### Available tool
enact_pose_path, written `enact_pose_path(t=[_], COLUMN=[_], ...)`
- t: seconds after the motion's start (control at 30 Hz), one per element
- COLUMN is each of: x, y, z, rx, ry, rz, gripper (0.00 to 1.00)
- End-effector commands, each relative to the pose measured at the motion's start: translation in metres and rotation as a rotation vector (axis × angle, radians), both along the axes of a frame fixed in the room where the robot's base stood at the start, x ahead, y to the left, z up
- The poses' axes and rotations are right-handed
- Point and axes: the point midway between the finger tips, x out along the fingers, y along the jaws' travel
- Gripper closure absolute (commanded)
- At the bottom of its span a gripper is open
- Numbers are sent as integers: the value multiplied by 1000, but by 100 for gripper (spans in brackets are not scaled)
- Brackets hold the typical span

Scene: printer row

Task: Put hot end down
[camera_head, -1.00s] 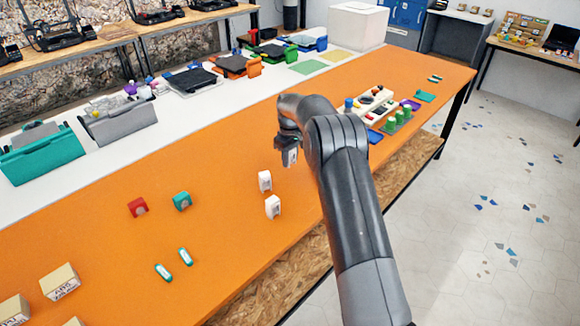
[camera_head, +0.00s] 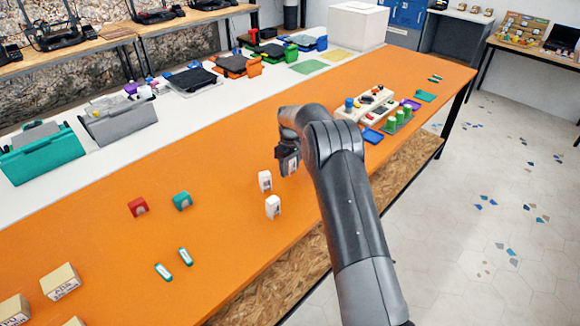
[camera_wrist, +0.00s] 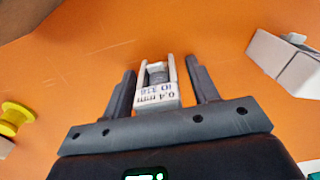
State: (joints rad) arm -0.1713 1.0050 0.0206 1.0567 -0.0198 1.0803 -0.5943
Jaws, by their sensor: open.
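A hot end (camera_wrist: 158,92) with a white body, a grey metal part and a label reading about "0.4 mm ID 316" sits between my fingers in the wrist view. My gripper (camera_wrist: 161,78) is open, with a finger on each side of it and a gap at both sides. The orange table shows behind it; I cannot tell whether it touches the table. In the head view my gripper (camera_head: 288,163) is low over the orange table (camera_head: 230,235), and the hot end between the fingers is not clearly seen there.
Two white blocks (camera_head: 265,181) (camera_head: 273,206) stand close to the left of my gripper. A white box (camera_wrist: 284,62) lies at the right in the wrist view, a yellow spool (camera_wrist: 15,118) at the left. A tray of parts (camera_head: 368,102) is beyond my arm. The table's left middle is mostly clear.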

Motion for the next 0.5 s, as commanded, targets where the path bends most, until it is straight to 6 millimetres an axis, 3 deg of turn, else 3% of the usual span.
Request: enact_pose_path(t=[0.23,0.5], x=[1,1], y=[0,0], z=[10,64], rx=[1,1], ry=[-4,-4], rz=[0,0], gripper=[46,46])
